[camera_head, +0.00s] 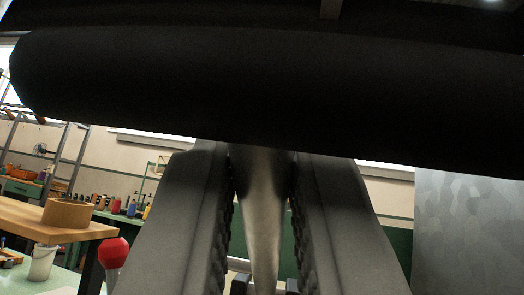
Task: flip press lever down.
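My gripper (263,180) comes up from the bottom middle, its two grey fingers with ribbed inner faces standing apart. A smooth grey tapered bar (262,215) lies between them, probably the press lever. Its wide upper end fills the gap near the fingertips and seems to touch both fingers. Its narrow lower end has gaps on both sides. A large dark cylinder-like part (250,90) crosses the whole upper view and cuts off the bar's top. The rest of the press is hidden or cannot be made out.
A red ball (113,252) shows left of my gripper. Several bottles (130,208) stand at the back. A grey mottled panel (465,240) blocks the right side.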

